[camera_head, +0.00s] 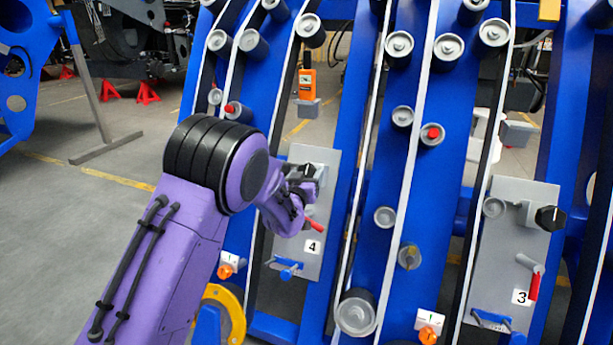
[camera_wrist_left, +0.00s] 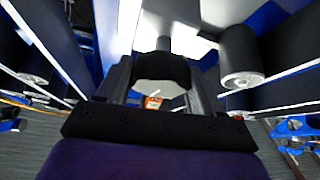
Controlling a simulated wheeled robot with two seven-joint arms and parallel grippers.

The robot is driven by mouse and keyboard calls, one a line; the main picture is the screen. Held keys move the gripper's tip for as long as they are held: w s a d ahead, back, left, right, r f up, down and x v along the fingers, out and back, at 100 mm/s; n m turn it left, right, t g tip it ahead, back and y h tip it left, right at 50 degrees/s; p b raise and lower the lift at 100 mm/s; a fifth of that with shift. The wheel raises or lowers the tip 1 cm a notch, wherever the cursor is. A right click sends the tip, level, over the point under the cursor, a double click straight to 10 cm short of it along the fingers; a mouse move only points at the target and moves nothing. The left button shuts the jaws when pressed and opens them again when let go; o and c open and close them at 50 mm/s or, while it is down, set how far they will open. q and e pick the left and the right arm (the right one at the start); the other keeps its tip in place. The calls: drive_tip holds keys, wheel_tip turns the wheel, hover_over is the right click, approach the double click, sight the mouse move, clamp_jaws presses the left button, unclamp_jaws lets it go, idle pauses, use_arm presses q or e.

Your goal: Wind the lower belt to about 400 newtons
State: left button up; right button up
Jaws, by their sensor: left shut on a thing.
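My left gripper (camera_head: 312,185) is at the upper part of the grey plate marked 4 (camera_head: 312,262). It is shut on a black knob (camera_wrist_left: 162,68), which sits between the two fingers in the left wrist view. A red-handled lever (camera_head: 314,225) shows just below the gripper, partly hidden by it. A second grey plate marked 3 (camera_head: 500,250) has a black knob (camera_head: 550,218) and a red-handled lever (camera_head: 533,284); nothing touches it. White-edged belts (camera_head: 408,180) run up the blue frame over grey rollers. I cannot tell which one is the lower belt. My right gripper is not in view.
An orange device (camera_head: 306,84) hangs above plate 4. Orange knobs with small white scales stand low on the frame, one at the left (camera_head: 227,268) and one at the middle (camera_head: 428,333). Blue uprights and rollers crowd the arm's right side; open floor (camera_head: 60,220) lies left.

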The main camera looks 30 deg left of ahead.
use_arm(q)
drive_tip(key=m+h, duration=0.1)
drive_tip(key=m, duration=0.1)
drive_tip(key=m+h, duration=0.2)
drive_tip(key=m, duration=0.1)
drive_tip(key=shift+a+m+t+p, duration=0.1)
drive_tip(key=shift+m+t+p, duration=0.2)
drive_tip(key=shift+t+p, duration=0.1)
drive_tip(key=m+h, duration=0.2)
drive_tip(key=m, duration=0.1)
drive_tip(key=m+h+p, duration=0.1)
drive_tip(key=m, duration=0.2)
drive_tip(key=shift+a+h, duration=0.1)
drive_tip(key=shift+h, duration=0.3)
drive_tip(key=shift+m+g, duration=0.3)
drive_tip(key=o, duration=1)
drive_tip(key=shift+c, duration=0.2)
drive_tip(key=shift+s, duration=0.1)
drive_tip(key=s+p, duration=0.1)
drive_tip(key=s, duration=0.9)
drive_tip(key=shift+s+a+r, duration=0.2)
drive_tip(key=shift+a+r, duration=0.15)
drive_tip(key=shift+r, duration=0.05)
